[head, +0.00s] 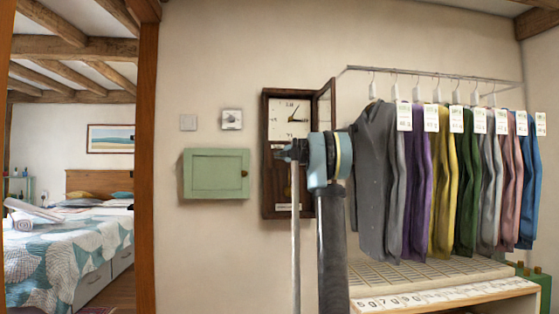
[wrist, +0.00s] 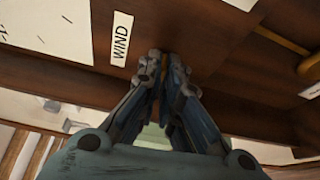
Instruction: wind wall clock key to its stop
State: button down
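The wall clock (head: 290,105) hangs in a dark wooden case with a white face. Its glazed door (head: 325,105) stands open to the right. My gripper (head: 284,154) is in front of the case, just below the face. In the wrist view, my gripper (wrist: 164,62) has its fingertips close together at the dark wood, just right of a label reading WIND (wrist: 121,39). The winding key cannot be made out; the fingertips cover that spot. Whether they grip it is unclear. A brass-coloured rod (wrist: 283,42), perhaps the pendulum, shows to the right.
A green wall cabinet (head: 216,173) is shut, left of the clock. Clothes on a rail (head: 435,73) hang close on the right, above a slatted bench (head: 420,275). A doorway to a bedroom is far left.

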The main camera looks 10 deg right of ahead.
jog(key=c, duration=1.8)
grip_release()
jog(key=shift+w+f, duration=0.15)
jog(key=v, duration=1.2)
